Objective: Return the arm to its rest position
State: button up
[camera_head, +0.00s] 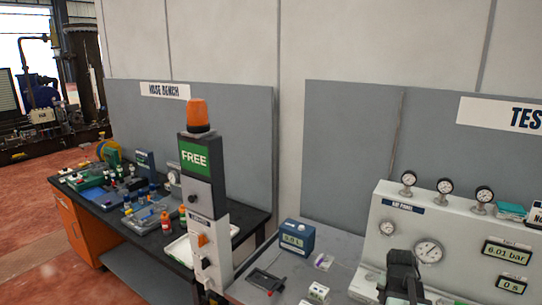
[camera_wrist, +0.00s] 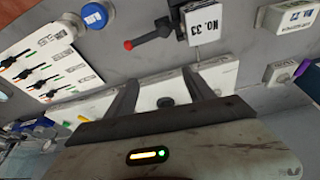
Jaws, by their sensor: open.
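My gripper (camera_wrist: 161,78) shows in the wrist view with its two dark fingers spread apart. Nothing is held between them. Past the fingers lie a pale panel or ledge and a small dark round part (camera_wrist: 166,101); I cannot tell whether the fingers touch anything. In the head view a dark part of my arm (camera_head: 402,276) stands at the bottom right, in front of the test bench panel (camera_head: 387,252). The rest of the arm is out of frame.
A post with an orange lamp and a green FREE sign (camera_head: 194,156) stands at centre. The hose bench (camera_head: 113,221) is left, holding several small parts. A blue container (camera_head: 297,237) sits on the grey bench. The wrist view shows a red-tipped lever (camera_wrist: 148,38) beside a NO. 33 tag (camera_wrist: 203,27).

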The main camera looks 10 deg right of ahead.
jog(key=a+f+n+g+y, duration=0.2)
jog(key=a+n, duration=0.7)
jog(key=a, duration=2.3)
notch_tip(320, 180, down, 6)
jog(key=s+b, duration=0.1)
jog(key=b, duration=0.6)
jog(key=shift+s+d+f+y, duration=0.15)
jog(key=shift+s+y, duration=0.15)
